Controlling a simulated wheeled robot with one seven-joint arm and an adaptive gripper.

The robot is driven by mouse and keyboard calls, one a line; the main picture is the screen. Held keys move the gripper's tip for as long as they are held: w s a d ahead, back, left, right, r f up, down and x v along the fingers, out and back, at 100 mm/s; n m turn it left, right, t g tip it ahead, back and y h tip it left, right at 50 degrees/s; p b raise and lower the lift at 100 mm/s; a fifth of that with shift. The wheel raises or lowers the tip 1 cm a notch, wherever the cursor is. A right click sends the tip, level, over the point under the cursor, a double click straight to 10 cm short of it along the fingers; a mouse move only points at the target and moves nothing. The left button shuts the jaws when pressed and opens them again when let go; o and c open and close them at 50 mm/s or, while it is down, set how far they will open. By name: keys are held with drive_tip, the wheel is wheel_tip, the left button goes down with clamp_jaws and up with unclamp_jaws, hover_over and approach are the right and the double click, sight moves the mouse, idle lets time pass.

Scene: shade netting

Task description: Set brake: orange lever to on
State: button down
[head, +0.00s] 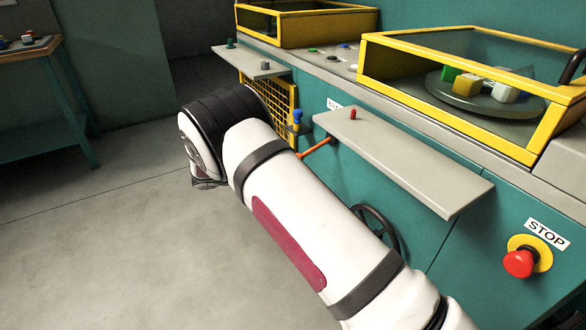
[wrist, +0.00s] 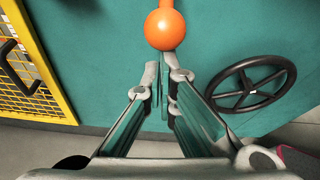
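The orange lever (head: 317,148) shows in the head view as a thin rod sticking out of the teal machine front under a grey shelf; its outer end is hidden behind my arm. In the wrist view its round orange knob (wrist: 165,29) is at the top centre, just beyond my fingertips. My gripper (wrist: 165,78) has its fingers almost together, with nothing visible between them. The knob is not between the fingers; whether a tip touches it I cannot tell. My gripper is hidden behind my arm in the head view. No on marking for the lever is readable.
A black handwheel (wrist: 250,83) is right of my fingers. A yellow mesh panel (wrist: 30,65) is at left. The grey shelf (head: 410,165) overhangs the lever. A red stop button (head: 519,263) is at lower right. Open floor (head: 110,240) lies left of my arm.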

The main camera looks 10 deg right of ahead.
wheel_tip(320, 180, up, 12)
drive_tip(key=g+y+p, duration=0.2)
drive_tip(key=y+p, duration=0.5)
drive_tip(key=p, duration=0.3)
drive_tip(key=shift+w+r, duration=0.1)
drive_tip(key=shift+r, duration=0.1)
drive_tip(key=s+a+f, duration=0.2)
drive_tip(key=a+f, duration=0.1)
drive_tip(key=w+d+v, duration=0.1)
drive_tip(key=v, duration=0.8)
drive_tip(key=shift+s+r, duration=0.35)
drive_tip(key=shift+r, duration=0.15)
drive_tip(key=shift+a, duration=0.15)
